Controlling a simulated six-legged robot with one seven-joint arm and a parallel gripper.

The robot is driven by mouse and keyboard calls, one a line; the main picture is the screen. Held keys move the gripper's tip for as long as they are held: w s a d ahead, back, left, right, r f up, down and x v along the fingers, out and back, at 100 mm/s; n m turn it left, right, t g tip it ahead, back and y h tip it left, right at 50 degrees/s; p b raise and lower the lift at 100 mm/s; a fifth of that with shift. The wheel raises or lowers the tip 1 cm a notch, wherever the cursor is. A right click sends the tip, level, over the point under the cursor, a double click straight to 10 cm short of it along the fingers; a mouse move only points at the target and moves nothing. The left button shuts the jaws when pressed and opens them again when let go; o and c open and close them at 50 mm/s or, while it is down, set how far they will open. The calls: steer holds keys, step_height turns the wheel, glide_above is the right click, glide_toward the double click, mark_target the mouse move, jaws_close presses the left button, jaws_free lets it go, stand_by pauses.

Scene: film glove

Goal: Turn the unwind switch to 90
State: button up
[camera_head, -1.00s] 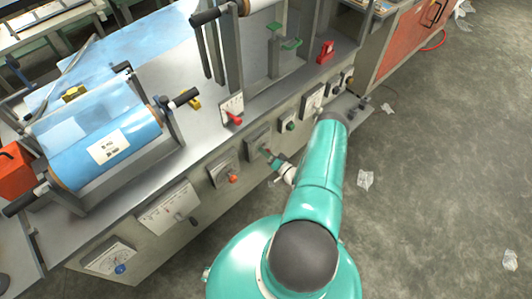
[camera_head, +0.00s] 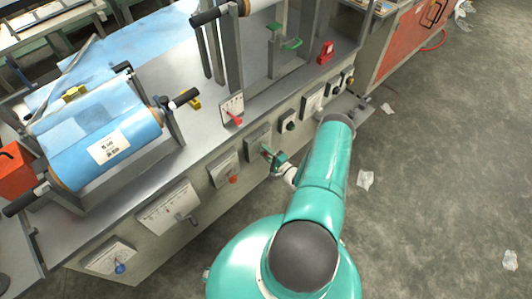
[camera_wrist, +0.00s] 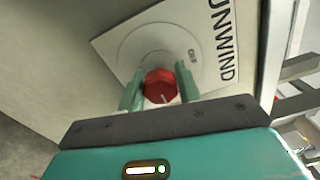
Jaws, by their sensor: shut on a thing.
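The unwind switch is a red faceted knob (camera_wrist: 160,86) on a pale plate (camera_wrist: 215,60) lettered "UNWIND", seen in the wrist view. A short white mark shows on the knob's face and points toward the bottom of the picture. My gripper (camera_wrist: 160,88) has one green finger on each side of the knob and is shut on it. In the head view my gripper (camera_head: 267,153) is at the front panel, against a grey switch plate (camera_head: 257,135). The knob itself is hidden there by my gripper.
A blue film roll (camera_head: 90,150) sits on the machine. Open floor lies at right.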

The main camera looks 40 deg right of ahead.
steer(key=shift+m, duration=0.3)
steer(key=o, duration=1)
steer(key=shift+c, duration=0.2)
steer(key=shift+s, duration=0.15)
steer(key=s, duration=1.3)
steer(key=shift+s+d, duration=0.15)
steer(key=shift+s, duration=0.15)
steer(key=shift+s, duration=0.1)
